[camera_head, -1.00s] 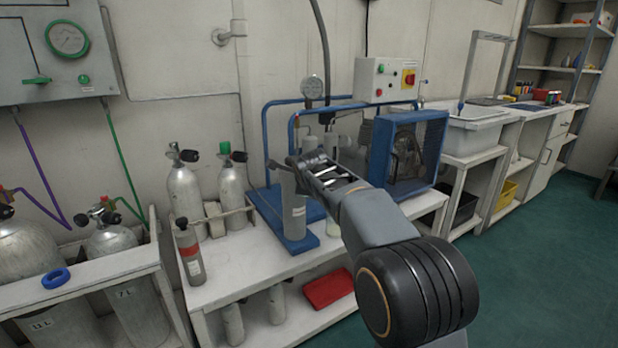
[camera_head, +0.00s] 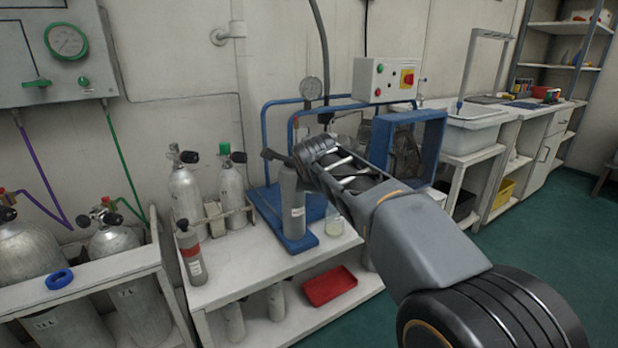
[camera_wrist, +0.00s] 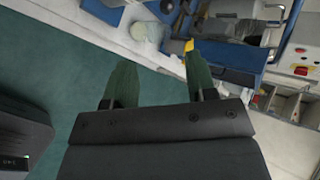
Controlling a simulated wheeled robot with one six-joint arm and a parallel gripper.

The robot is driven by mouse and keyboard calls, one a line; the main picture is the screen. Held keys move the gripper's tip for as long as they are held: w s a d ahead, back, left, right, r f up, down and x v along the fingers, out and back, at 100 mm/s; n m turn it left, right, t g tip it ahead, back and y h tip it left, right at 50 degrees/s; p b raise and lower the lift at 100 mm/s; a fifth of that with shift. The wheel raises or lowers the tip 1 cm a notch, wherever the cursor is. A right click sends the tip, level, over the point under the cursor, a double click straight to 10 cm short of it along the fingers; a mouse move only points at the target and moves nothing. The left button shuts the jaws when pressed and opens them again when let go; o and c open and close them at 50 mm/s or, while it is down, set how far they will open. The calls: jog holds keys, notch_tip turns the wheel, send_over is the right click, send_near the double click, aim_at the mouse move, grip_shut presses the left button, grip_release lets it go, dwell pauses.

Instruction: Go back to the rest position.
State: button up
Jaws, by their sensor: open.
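My gripper (camera_wrist: 160,65) shows in the wrist view with two dark green fingers spread apart and nothing between them. Beyond it are the white bench edge and the green floor. In the head view my arm reaches in from the lower right, and its wrist end is in front of the blue-framed compressor. The gripper's fingers cannot be made out clearly there. A grey cylinder (camera_head: 292,205) stands upright on the blue base, just left of my wrist in the picture. Whether they touch cannot be told.
Grey bottles (camera_head: 185,195) and a small red-banded cylinder (camera_head: 190,250) stand on the white bench. A small jar (camera_head: 334,224) stands beside the blue base. A red tray (camera_head: 329,287) lies on the lower shelf. The green floor (camera_head: 545,235) at right is clear.

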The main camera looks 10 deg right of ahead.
jog(key=s+d+r+n+g+p, duration=0.1)
jog(key=s+r+n+g+p, duration=0.1)
jog(key=s+r+n+p, duration=0.3)
jog(key=s+d+r+n+g+p, duration=0.2)
jog(key=s+r+n+p, duration=0.3)
jog(key=s+n+p, duration=0.4)
jog(key=s+d+r+n+g+p, duration=0.2)
jog(key=s+r+n+p, duration=0.4)
jog(key=s+p, duration=0.8)
jog(key=n+p, duration=0.1)
jog(key=p, duration=0.6)
jog(key=shift+g+y, duration=0.4)
jog(key=shift+c, duration=0.3)
